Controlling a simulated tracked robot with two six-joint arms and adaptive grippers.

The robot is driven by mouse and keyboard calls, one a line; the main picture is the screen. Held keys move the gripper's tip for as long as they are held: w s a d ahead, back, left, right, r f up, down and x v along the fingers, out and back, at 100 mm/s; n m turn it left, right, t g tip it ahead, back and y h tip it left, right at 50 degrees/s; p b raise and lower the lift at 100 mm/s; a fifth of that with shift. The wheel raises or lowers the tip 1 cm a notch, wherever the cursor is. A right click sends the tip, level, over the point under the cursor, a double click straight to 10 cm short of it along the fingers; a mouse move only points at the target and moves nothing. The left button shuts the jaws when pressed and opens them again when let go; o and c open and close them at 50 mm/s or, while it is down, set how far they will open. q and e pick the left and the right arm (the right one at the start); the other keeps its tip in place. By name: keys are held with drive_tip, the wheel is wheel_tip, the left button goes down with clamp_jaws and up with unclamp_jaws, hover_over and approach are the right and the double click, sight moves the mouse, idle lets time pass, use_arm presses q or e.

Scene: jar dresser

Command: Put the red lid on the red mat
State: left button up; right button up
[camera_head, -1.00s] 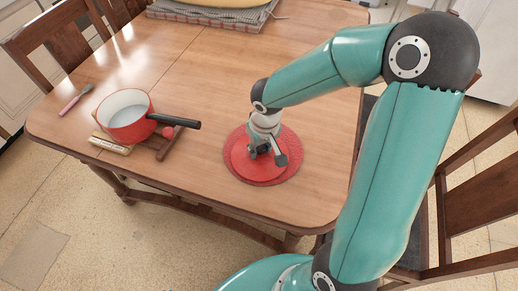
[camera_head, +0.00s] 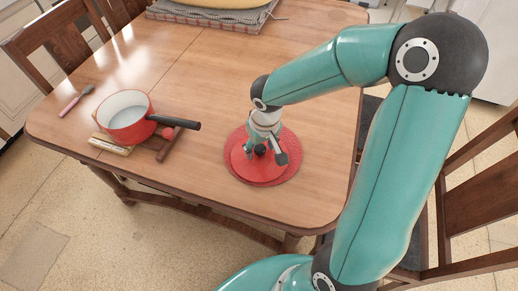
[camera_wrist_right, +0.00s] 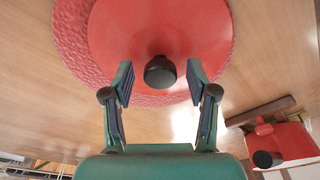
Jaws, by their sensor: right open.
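The red lid (camera_head: 248,172) lies on the round red mat (camera_head: 291,170) near the table's front edge. In the right wrist view the smooth lid (camera_wrist_right: 150,28) rests on the textured mat (camera_wrist_right: 72,40), with part of the mat showing around it. The lid's dark knob (camera_wrist_right: 160,71) points up. My right gripper (camera_head: 266,153) is over the lid. In the right wrist view its fingers (camera_wrist_right: 160,80) are spread, with the knob between them and a gap on each side. My left gripper is not in view.
A red pot (camera_head: 128,124) with a black handle stands on a wooden trivet (camera_head: 158,150) to the left. A pink-handled utensil (camera_head: 72,102) lies at the table's left edge. A grey cloth (camera_head: 210,17) under a yellowish item is at the back. The table middle is clear.

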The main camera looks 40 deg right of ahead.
sight(263, 160)
wheel_tip(263, 160, up, 11)
drive_tip(key=s, duration=0.1)
drive_tip(key=shift+s+a+p, duration=0.25)
drive_tip(key=shift+s+p, duration=0.05)
drive_tip(key=shift+p, duration=0.15)
drive_tip(key=shift+f, duration=0.1)
